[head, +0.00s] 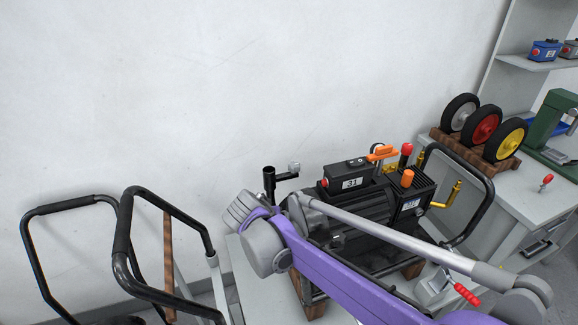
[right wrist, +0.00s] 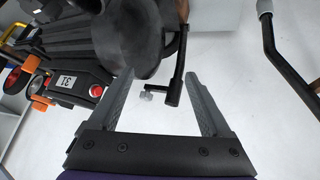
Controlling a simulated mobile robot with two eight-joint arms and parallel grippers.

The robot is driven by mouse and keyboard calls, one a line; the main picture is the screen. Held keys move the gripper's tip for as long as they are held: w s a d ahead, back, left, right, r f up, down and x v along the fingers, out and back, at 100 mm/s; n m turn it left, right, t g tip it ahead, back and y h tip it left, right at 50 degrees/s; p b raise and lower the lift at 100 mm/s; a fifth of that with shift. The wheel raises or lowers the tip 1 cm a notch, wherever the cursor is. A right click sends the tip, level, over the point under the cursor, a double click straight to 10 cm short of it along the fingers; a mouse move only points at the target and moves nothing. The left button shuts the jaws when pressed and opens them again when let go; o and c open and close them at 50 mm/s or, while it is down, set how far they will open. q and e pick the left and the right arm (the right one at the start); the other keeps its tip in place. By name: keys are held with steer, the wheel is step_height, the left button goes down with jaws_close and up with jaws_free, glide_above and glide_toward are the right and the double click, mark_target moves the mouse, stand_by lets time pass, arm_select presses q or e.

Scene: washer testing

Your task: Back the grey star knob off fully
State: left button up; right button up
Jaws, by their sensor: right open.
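The grey star knob (head: 294,168) sits on the end of a short black side arm on a black upright post (head: 269,184), left of the black motor unit (head: 372,200). In the right wrist view the small light grey knob (right wrist: 146,96) shows between the fingers of my right gripper (right wrist: 159,74), with the black post (right wrist: 178,80) beside it. The gripper is open and appears empty; I cannot tell how far the knob is from the fingers in depth. In the head view my purple right arm crosses in front of the machine. My left gripper is not in view.
The machine carries a label marked 31 (head: 352,183), an orange lever (head: 381,153) and a red-topped handle (head: 406,151). A black tubular handle (head: 486,190) stands right of it, another (head: 124,220) at left. Wheels (head: 486,126) rest on a wooden rack.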

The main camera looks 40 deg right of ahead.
mark_target(294, 165)
steer(key=w+d+m+h, duration=0.7)
steer(key=w+d, duration=0.7)
steer(key=w, duration=0.3)
steer(key=shift+g, duration=0.3)
steer(key=x, duration=0.7)
steer(key=f+x, duration=0.1)
steer(key=x, duration=0.2)
steer(key=shift+f+p, duration=0.15)
steer(key=shift+p, duration=0.25)
